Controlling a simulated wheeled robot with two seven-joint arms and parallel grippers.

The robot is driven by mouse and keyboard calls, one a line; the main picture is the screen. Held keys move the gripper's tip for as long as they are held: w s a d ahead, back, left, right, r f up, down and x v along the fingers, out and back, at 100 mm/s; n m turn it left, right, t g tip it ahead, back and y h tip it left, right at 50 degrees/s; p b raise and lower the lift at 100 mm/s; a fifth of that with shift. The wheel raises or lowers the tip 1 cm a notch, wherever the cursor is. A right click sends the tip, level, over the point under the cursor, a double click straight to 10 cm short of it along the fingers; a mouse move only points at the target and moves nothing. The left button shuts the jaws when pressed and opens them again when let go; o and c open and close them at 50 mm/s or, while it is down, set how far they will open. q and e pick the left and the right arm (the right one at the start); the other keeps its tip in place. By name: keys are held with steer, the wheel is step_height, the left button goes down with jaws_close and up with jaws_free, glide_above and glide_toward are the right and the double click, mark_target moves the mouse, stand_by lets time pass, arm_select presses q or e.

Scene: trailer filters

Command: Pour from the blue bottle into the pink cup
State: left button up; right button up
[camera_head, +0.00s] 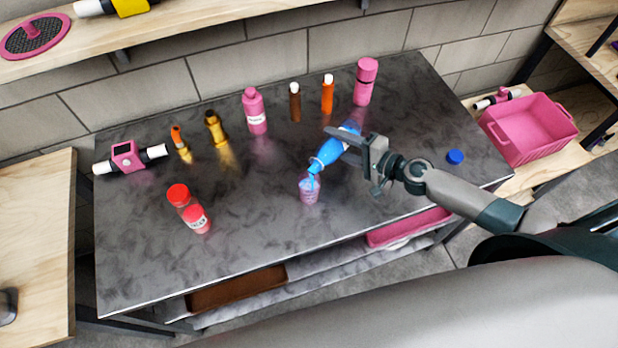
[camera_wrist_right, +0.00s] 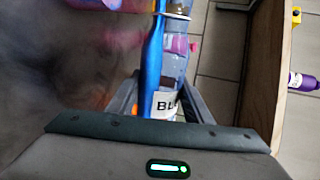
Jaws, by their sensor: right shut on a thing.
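My right gripper (camera_head: 362,153) is shut on the blue bottle (camera_head: 332,149), which it holds above the dark table. The bottle is tilted, its mouth low and to the left, just over the pink cup (camera_head: 310,191). A thin blue stream shows between the mouth and the cup. The cup is small, see-through and upright on the table. In the right wrist view the bottle (camera_wrist_right: 166,70) lies between the fingers, with part of a white label showing and blue liquid along one side. My left gripper is not in view.
A blue cap (camera_head: 455,157) lies on the table at right. A pink bottle (camera_head: 255,112), a pink flask (camera_head: 366,82) and several small bottles line the back. A pink crate (camera_head: 530,130) stands beyond the right edge. The table's front middle is clear.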

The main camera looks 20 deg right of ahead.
mark_target(337, 148)
steer(key=f+b, duration=0.1)
steer(key=f+m+b, duration=0.1)
steer(key=b, duration=0.1)
steer(key=f+m+b, duration=0.1)
steer(key=shift+w+d+f+g+y+b, duration=0.2)
steer(key=shift+d+g+y+b, duration=0.1)
steer(key=shift+y, duration=0.1)
steer(key=shift+w+r, duration=0.1)
steer(key=shift+r, duration=0.1)
steer(key=shift+m, duration=0.4)
